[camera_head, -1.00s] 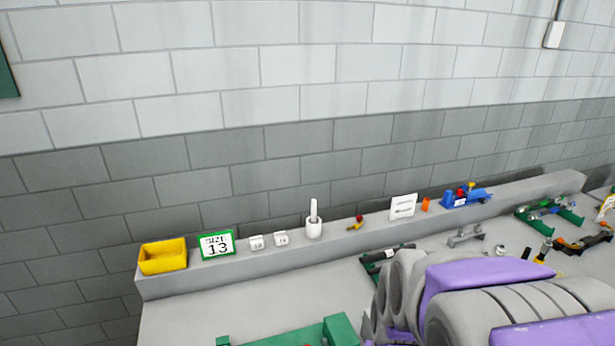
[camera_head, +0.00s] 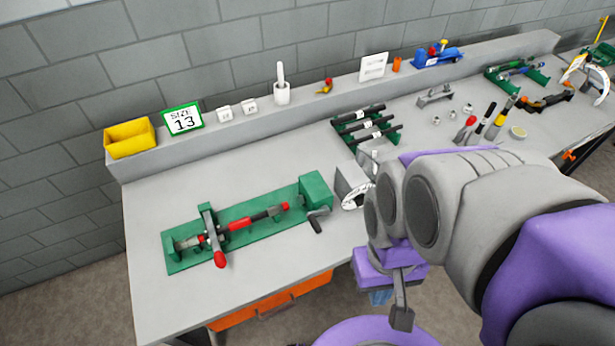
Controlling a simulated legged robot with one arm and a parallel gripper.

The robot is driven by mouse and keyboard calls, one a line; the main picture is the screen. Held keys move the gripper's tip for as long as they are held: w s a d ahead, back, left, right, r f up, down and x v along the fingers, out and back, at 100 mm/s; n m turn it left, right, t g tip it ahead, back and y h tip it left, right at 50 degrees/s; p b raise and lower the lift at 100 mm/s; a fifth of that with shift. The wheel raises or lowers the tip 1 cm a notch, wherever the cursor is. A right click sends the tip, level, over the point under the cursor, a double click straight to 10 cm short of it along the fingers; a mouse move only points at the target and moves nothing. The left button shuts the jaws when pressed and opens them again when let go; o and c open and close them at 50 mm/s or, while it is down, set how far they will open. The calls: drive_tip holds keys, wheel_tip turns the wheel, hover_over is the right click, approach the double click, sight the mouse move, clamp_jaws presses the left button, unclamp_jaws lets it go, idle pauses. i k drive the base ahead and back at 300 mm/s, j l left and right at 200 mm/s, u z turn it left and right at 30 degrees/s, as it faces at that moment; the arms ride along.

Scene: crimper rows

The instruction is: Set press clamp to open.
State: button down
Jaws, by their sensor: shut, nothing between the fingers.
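The press clamp (camera_head: 245,223) appears to be the green fixture on the left part of the grey bench. A grey lever with a red knob (camera_head: 220,259) lies across its left part, the knob towards the bench's front edge. A red and black bar (camera_head: 257,217) lies along its middle. A green block with a dark crank (camera_head: 316,222) is at its right end. I cannot tell whether the clamp is open or closed. My gripper (camera_head: 401,317) is shut and empty, pointing down to the right of the fixture, apart from it, beyond the front edge.
A green rack (camera_head: 365,126) stands behind my arm. An orange drawer (camera_head: 275,303) is under the bench.

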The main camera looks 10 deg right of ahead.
sight(220, 260)
drive_tip(key=u, duration=1.25)
